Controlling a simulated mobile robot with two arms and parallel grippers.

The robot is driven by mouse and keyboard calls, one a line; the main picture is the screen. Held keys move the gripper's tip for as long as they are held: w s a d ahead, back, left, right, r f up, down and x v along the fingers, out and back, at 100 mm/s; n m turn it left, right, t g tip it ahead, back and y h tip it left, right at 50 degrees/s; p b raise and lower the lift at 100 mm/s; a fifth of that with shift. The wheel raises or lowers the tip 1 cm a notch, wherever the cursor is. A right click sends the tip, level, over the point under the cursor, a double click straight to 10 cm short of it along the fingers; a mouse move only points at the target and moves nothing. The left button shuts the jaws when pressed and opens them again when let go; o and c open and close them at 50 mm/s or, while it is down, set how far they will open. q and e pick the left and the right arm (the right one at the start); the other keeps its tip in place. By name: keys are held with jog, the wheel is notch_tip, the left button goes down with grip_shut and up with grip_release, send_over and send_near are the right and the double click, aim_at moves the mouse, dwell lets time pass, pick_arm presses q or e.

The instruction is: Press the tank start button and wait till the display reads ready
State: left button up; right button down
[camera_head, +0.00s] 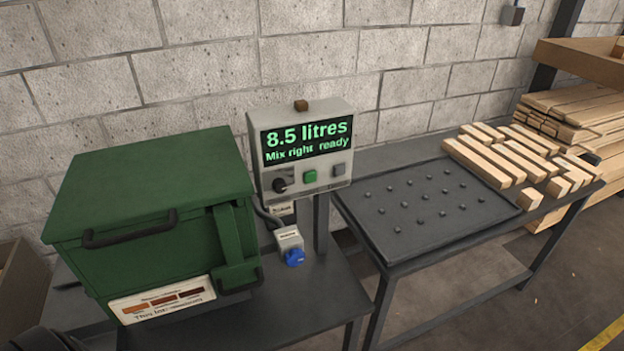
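The tank (150,190) is a green box with a lid and black handles, standing on a dark table at the left. A grey control box (345,110) stands on a post to its right. Its display (306,141) is lit and reads "8.5 litres" and "Mix right ready" in green. Below the display are a black knob (280,185), a green button (309,176) and a grey button (338,170). I cannot read a label that names the start button. Nothing touches the buttons. Neither of my grippers shows.
A small grey box with a blue part (294,257) sits on the dark table (325,300) near the tank. To the right, a bench holds a studded black tray (395,235) and several wooden blocks (495,160). Stacked planks (580,105) stand at the far right.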

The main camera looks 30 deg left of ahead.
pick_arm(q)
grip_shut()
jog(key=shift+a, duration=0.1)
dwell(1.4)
